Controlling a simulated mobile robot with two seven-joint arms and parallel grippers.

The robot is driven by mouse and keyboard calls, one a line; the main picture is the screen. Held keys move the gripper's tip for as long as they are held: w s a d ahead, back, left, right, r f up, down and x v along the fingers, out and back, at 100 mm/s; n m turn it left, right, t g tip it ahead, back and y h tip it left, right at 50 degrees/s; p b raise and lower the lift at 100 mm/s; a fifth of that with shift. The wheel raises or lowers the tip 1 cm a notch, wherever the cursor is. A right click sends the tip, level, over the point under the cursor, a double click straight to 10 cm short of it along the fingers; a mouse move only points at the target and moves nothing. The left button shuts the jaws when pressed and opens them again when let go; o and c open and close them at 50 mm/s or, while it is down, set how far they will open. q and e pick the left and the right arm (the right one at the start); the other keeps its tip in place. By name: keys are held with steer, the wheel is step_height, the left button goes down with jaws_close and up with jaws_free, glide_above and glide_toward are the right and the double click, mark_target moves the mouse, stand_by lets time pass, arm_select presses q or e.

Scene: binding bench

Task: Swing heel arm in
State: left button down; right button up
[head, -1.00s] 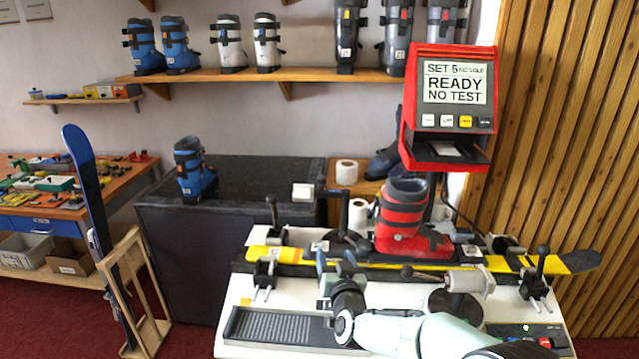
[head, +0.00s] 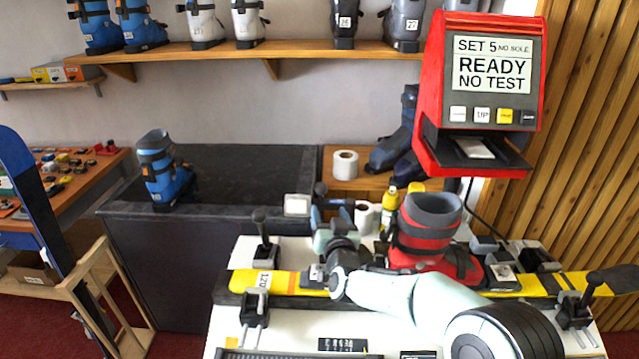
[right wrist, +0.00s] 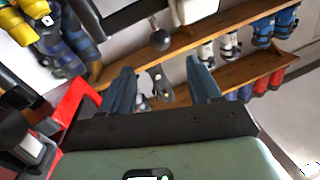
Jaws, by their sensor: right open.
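My right gripper (head: 331,216) is over the near bench, just left of the red boot (head: 430,232). Its two blue-grey fingers are apart, and they show empty in the right wrist view (right wrist: 163,78). A dark arm with a knobbed upright handle (head: 319,190) stands just behind the fingertips; I take it for the heel arm. In the right wrist view a black ball knob (right wrist: 160,41) lies beyond the fingertips, not between them. My arm hides the arm's base and part of the boot. The boot stands upright above the yellow ski (head: 283,282). My left gripper is out of view.
The red tester (head: 480,85) hangs at the right; its screen reads READY NO TEST. Black clamps (head: 258,305) hold the ski at both ends. A yellow bottle (head: 389,208) and paper rolls (head: 345,164) stand behind. The dark cabinet (head: 240,175) has free top space.

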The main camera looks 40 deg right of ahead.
mark_target(322, 190)
steer(key=p+x, duration=0.3)
steer(key=x, duration=0.8)
steer(key=shift+r, duration=0.15)
steer(key=shift+p+x, duration=0.35)
steer(key=shift+x, duration=0.4)
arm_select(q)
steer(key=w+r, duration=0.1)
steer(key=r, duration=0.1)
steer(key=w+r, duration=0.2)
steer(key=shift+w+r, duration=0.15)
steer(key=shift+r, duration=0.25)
arm_select(e)
steer(key=shift+c, duration=0.4)
